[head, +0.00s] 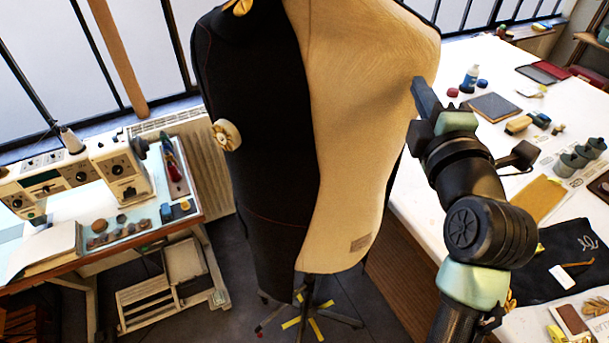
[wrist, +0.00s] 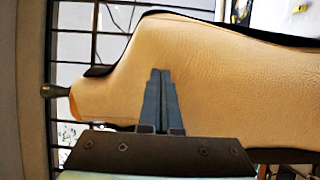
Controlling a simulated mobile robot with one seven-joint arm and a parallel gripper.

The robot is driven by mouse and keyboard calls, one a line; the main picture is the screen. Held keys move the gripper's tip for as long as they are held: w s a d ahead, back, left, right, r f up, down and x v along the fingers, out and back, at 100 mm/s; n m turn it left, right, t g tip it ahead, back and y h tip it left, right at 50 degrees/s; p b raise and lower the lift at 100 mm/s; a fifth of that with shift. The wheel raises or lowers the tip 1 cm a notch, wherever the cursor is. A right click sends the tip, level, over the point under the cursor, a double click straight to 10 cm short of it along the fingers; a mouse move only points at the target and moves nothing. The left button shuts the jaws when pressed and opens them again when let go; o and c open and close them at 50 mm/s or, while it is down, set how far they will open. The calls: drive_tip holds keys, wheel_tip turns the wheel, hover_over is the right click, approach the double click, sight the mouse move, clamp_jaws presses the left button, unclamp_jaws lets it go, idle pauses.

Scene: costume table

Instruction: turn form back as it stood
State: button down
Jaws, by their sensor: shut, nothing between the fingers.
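The dress form (head: 345,130) stands upright on a dark wheeled base (head: 310,318) in the middle of the head view. Its left half wears black cloth (head: 255,120) and its right half is bare tan. A small round cream piece (head: 227,135) sits on the black side. My gripper (head: 420,92) is shut and empty, at the form's upper right edge. In the wrist view the form (wrist: 230,80) lies sideways, and the shut fingertips (wrist: 160,72) lie over its tan surface. I cannot tell whether they touch it.
A sewing machine (head: 85,170) on a table stands at the left. A white work table (head: 540,100) with a tablet-like dark board (head: 495,107), spools and black cloth (head: 565,260) fills the right. A radiator (head: 190,140) and barred windows are behind the form.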

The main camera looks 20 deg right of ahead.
sight(431, 75)
idle(0.5)
drive_tip(key=d+b, duration=0.1)
drive_tip(key=w+d+n+y+b, duration=0.1)
drive_tip(key=d+b, duration=0.1)
drive_tip(key=w+d+y+b, duration=0.1)
drive_tip(key=b, duration=0.1)
drive_tip(key=shift+w+d+f+n+t, duration=0.15)
drive_tip(key=shift+w+f+n+t, duration=0.15)
drive_tip(key=shift+t, duration=0.1)
drive_tip(key=shift+w+d+r+y, duration=0.15)
drive_tip(key=shift+d+y, duration=0.1)
drive_tip(key=shift+y, duration=0.15)
drive_tip(key=shift+r, duration=0.1)
drive_tip(key=shift+w, duration=0.1)
